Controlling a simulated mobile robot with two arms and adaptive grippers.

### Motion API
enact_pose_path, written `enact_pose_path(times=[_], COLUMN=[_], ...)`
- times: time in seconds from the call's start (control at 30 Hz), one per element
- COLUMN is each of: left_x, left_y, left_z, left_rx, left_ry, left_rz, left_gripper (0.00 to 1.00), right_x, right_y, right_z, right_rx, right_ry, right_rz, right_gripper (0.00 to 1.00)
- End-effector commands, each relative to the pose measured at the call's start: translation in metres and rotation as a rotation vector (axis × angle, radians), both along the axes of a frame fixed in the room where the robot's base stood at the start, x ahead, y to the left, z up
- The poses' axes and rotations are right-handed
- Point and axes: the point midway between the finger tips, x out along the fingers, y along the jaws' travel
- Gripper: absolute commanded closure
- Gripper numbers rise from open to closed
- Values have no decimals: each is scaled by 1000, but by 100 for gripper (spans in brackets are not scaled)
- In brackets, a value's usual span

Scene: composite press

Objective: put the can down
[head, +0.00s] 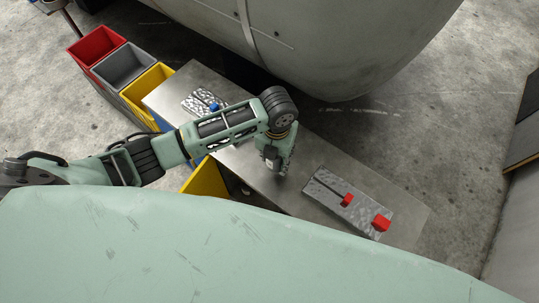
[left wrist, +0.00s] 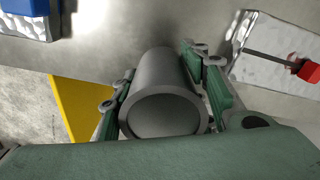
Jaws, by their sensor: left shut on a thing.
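My left gripper (head: 277,163) points down over the middle of the metal table (head: 400,205). In the left wrist view a plain grey can (left wrist: 162,80) sits between the two green fingers of this gripper (left wrist: 165,95), which are shut on its sides. Its round rimmed end faces the camera. In the head view my gripper and arm hide most or all of the can. I cannot tell whether its far end touches the table top. My right gripper is not in view.
A silver plate with red handles (head: 380,221) lies right of the gripper. Another plate with a blue knob (head: 214,107) lies left. Red (head: 96,44), grey (head: 122,64) and yellow (head: 148,82) bins stand upper left. A large grey rounded body (head: 340,50) overhangs behind. Bare table surrounds the gripper.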

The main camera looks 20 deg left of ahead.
Motion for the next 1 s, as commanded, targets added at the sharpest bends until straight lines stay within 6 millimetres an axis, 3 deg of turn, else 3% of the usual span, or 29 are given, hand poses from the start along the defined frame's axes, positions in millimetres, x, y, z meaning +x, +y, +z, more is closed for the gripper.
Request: enact_pose_path(times=[0.2, 0.57, 1.0], left_x=[17, 19, 19], left_y=[24, 26, 27], left_z=[-18, -57, -64], left_rx=[-1, -2, -1], left_ry=[0, 0, -2], left_rz=[0, 0, -1], left_gripper=[91, 91, 91], right_x=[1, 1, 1], right_y=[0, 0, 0], right_z=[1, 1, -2], right_rx=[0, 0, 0], right_ry=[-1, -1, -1], right_rz=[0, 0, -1], right_gripper=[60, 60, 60])
